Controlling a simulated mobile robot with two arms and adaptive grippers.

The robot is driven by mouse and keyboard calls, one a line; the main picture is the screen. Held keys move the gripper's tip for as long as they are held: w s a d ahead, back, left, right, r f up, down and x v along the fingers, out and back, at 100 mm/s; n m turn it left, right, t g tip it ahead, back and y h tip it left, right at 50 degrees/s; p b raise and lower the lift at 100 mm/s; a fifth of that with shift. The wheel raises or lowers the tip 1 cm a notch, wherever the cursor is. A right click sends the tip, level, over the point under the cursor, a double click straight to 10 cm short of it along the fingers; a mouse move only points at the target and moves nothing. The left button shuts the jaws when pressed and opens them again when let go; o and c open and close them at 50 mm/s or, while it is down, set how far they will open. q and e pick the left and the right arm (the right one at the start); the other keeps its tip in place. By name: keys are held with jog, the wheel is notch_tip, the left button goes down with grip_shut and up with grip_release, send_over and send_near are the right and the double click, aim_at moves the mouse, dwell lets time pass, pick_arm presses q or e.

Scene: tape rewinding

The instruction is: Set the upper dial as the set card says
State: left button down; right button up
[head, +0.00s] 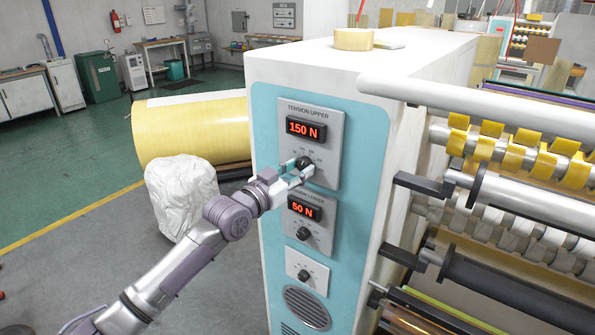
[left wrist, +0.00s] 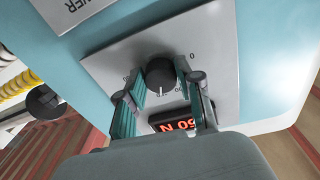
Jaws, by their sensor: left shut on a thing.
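The upper dial (head: 304,163) is a black round knob on the grey "TENSION UPPER" panel (head: 331,122). The red display (head: 306,128) above it reads 150 N. My left gripper (head: 301,172) is at this dial, shut on it. In the left wrist view, turned upside down, my left gripper (left wrist: 159,88) has one finger on each side of the upper dial (left wrist: 160,74). The dial's white mark shows between the fingers, and a finger hides part of the display (left wrist: 178,124). I cannot make out a set card. My right gripper is not in view.
Below is the lower tension panel, with a display (head: 305,207) reading 50 N and its own dial (head: 304,233). A third dial (head: 304,274) sits lower. A tape roll (head: 353,39) lies on the cabinet top. Rollers (head: 500,140) stick out at right. A white bag (head: 180,195) stands at left.

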pick_arm(q)
jog(key=n, duration=0.4)
jog(key=shift+t, duration=0.3)
jog(key=shift+s+d+n+y+p, duration=0.1)
jog(key=shift+n+y+p, duration=0.45)
jog(key=shift+n, duration=1.65)
jog(key=shift+h+p, duration=0.25)
jog(key=shift+p, duration=0.05)
jog(key=c, duration=0.7)
grip_release()
jog(key=shift+c, duration=0.2)
